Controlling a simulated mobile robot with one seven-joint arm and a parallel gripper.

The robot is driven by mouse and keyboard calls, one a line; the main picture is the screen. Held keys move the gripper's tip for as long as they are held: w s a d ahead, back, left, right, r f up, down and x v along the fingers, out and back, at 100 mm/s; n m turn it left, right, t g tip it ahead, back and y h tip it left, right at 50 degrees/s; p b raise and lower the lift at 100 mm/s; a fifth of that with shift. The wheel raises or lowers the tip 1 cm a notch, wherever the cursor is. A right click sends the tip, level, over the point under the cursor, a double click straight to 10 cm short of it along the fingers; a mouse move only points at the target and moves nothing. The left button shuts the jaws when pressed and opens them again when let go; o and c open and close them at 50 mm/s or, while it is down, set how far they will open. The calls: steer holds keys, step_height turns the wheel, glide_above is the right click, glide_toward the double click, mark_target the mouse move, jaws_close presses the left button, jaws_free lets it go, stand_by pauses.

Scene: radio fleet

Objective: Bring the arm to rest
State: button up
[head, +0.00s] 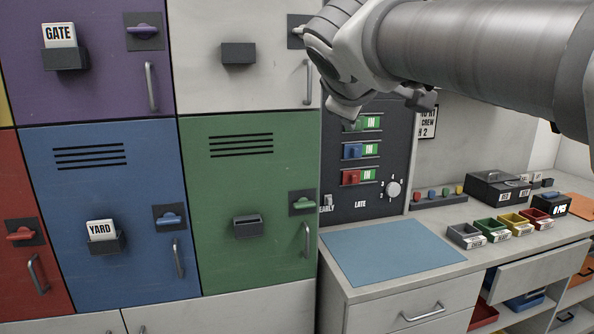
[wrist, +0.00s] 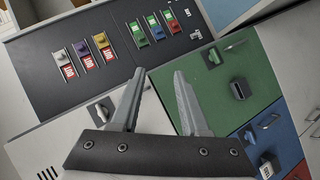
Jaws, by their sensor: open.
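My gripper (wrist: 159,74) is open and empty in the wrist view, its two grey fingers well apart and nothing between them. My arm (head: 470,50) crosses the upper right of the head view, its wrist end in front of the top of the dark switch panel (head: 345,202). The fingers are hard to make out in the head view. In the wrist view the fingers show in front of the white and green locker doors, below the dark panel (wrist: 50,35). I see no contact with anything.
Purple, white, blue (head: 130,260) and green (head: 255,180) locker doors with handles stand at left. The counter at right holds a blue mat (head: 390,250), several small coloured trays (head: 466,236) and a black box (head: 497,188). A drawer (head: 545,268) below stands out. The mat is bare.

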steer(key=s+d+f+m+g+y, duration=0.1)
steer(key=s+f+m+g, duration=0.1)
steer(key=s+f, duration=0.5)
steer(key=s+d+f+m+g+y, duration=0.1)
steer(key=s+d+f+m+g, duration=0.1)
steer(key=s+f+m, duration=0.3)
steer(key=s+d+f+m+g+y, duration=0.1)
steer(key=s+f+m+g, duration=0.2)
steer(key=s+f, duration=0.8)
step_height(320, 180, down, 5)
steer(key=shift+s+d+r+m, duration=0.2)
steer(key=shift+d+m, duration=0.1)
steer(key=shift+m, duration=0.1)
stand_by(1.6)
